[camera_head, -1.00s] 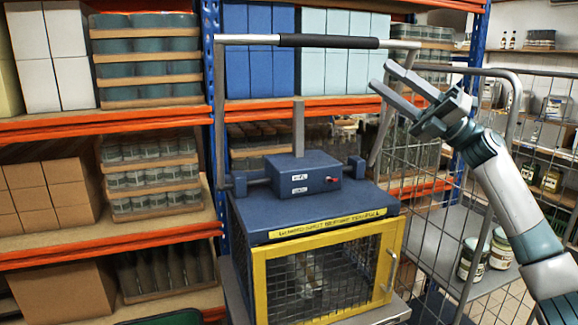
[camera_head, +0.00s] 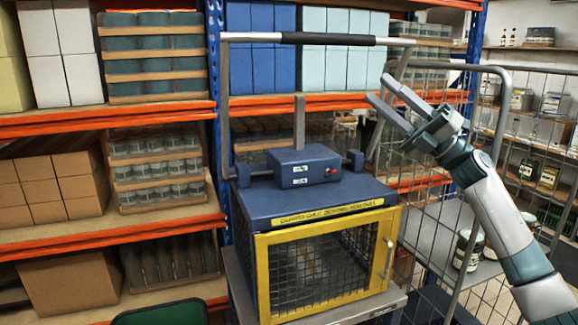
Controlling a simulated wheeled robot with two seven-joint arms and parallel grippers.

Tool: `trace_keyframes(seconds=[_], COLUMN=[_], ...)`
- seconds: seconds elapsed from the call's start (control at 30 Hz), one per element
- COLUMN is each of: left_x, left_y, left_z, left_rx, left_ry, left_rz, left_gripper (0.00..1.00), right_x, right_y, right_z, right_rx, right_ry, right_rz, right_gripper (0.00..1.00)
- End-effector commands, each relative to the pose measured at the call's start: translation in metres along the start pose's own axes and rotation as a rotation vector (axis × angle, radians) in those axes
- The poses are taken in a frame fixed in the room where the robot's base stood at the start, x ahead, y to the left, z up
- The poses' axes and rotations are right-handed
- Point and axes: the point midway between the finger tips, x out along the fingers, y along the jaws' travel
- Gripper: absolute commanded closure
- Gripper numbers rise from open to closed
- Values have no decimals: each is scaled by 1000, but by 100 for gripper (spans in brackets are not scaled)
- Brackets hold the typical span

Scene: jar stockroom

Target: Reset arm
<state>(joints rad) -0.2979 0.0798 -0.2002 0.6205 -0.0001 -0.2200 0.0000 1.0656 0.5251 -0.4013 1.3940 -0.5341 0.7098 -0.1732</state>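My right gripper (camera_head: 387,105) is raised at the right of the head view. Its two fingers are spread apart with nothing between them. It is in front of the wire cage trolley, up and to the right of the blue machine (camera_head: 330,197). The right arm comes in from the lower right. My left gripper is not in the head view.
The blue machine has a yellow-framed mesh door (camera_head: 325,268), which is shut, and a handle bar (camera_head: 300,39) above it. A wire cage trolley (camera_head: 492,110) holds jars (camera_head: 467,250) at right. Orange-edged shelves (camera_head: 110,236) with boxes stand at left. A green chair-like thing (camera_head: 160,313) is at the bottom.

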Motion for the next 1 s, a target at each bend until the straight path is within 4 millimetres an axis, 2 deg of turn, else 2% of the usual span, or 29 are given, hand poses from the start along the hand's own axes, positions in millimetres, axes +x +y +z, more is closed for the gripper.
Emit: trace_keyframes(seconds=[0.27,0.37,0.47,0.67,0.77,0.87,1.0], left_x=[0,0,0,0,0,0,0], left_y=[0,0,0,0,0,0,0], left_z=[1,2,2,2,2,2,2], left_rx=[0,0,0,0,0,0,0], left_ry=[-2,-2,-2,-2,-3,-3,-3], left_rz=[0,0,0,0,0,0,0], left_gripper=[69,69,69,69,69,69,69], right_x=[-23,-39,-64,-130,-168,-210,-271], right_y=[-45,-70,-102,-166,-197,-224,-255], right_z=[-12,-20,-31,-66,-90,-120,-171], right_rx=[132,207,304,512,615,715,854], right_ry=[-160,-251,-376,-650,-788,-930,-1129], right_rz=[-2,-10,-26,-84,-125,-174,-256], right_gripper=[63,63,63,63,63,63,63])
